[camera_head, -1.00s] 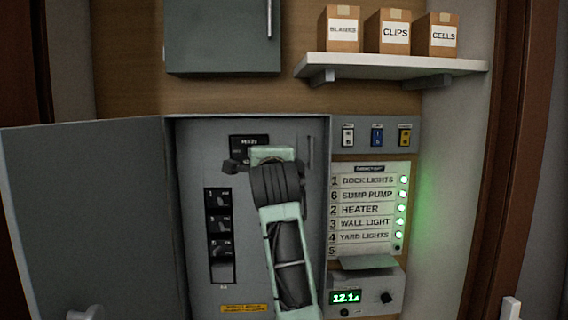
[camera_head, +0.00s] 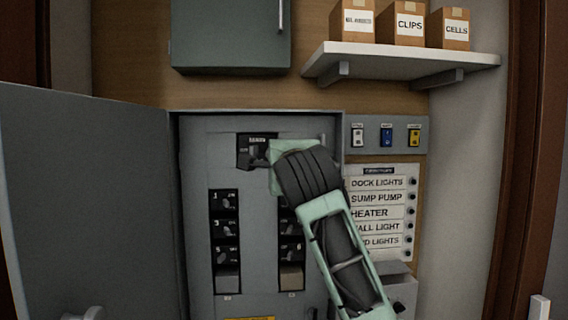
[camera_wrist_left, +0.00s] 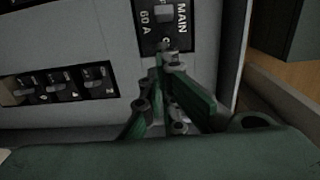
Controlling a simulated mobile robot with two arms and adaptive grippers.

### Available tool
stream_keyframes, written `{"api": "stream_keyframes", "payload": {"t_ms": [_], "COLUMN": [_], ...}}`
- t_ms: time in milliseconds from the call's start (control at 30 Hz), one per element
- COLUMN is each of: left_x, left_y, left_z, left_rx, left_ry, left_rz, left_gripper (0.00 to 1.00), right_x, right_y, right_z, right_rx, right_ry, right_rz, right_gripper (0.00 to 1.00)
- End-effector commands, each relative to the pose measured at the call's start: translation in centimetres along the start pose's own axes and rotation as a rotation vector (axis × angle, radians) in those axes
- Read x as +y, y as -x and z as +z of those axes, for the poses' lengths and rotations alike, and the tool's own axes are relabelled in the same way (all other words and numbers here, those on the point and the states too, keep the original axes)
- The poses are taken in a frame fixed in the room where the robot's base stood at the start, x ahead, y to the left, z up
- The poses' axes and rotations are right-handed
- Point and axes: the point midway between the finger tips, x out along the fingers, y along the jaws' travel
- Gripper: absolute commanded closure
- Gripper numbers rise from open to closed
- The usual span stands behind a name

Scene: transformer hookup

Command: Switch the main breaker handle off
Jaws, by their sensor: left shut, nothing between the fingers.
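The main breaker (camera_head: 256,140) is a black block at the top of the open grey panel. In the left wrist view its plate reads MAIN and 60 A, and its small grey handle (camera_wrist_left: 163,14) lies toward the end away from my fingers. A label beside the fingertips is mostly hidden. My left gripper (camera_wrist_left: 163,62) is shut and empty, its tips close to the breaker's near end; I cannot tell whether they touch it. My right gripper is not in view.
Smaller breakers (camera_head: 225,228) sit below. The panel door (camera_head: 85,205) stands open to the left. The circuit list (camera_head: 378,198) at right has dark indicator lamps. Three switches (camera_head: 386,135) are above it. A shelf (camera_head: 400,62) with three boxes is higher up.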

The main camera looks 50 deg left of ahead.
Motion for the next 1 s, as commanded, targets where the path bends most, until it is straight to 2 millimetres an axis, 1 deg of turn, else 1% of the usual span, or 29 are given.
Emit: {"api": "stream_keyframes", "payload": {"t_ms": [33, 100, 267, 400, 500, 567, 800, 1000], "left_x": [0.4, 0.3, 0.3, 0.2, 0.1, 0.1, 0.0, 0.1], "left_y": [1.1, 2.4, 4.8, 6.1, 6.6, 6.7, 6.8, 6.7], "left_z": [1.0, 2.0, 4.1, 5.2, 5.6, 5.7, 5.7, 5.7], "left_rx": [0.0, 0.0, 0.0, 0.001, 0.0, 0.0, 0.0, 0.0], "left_ry": [0.012, 0.01, 0.008, 0.006, 0.004, 0.002, 0.002, 0.002], "left_rz": [-0.007, -0.007, -0.005, -0.004, -0.003, -0.003, -0.002, -0.002], "left_gripper": [1.0, 1.0, 1.0, 1.0, 1.0, 1.0, 1.0, 1.0], "right_x": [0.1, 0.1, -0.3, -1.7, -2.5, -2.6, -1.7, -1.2], "right_y": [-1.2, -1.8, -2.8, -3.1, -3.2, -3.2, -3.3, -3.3], "right_z": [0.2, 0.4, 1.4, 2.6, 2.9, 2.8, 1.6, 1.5], "right_rx": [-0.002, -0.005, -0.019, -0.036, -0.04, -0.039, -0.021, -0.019], "right_ry": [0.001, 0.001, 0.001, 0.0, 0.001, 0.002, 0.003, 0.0], "right_rz": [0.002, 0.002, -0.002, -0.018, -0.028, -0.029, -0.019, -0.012], "right_gripper": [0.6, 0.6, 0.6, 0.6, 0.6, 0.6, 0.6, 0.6]}}
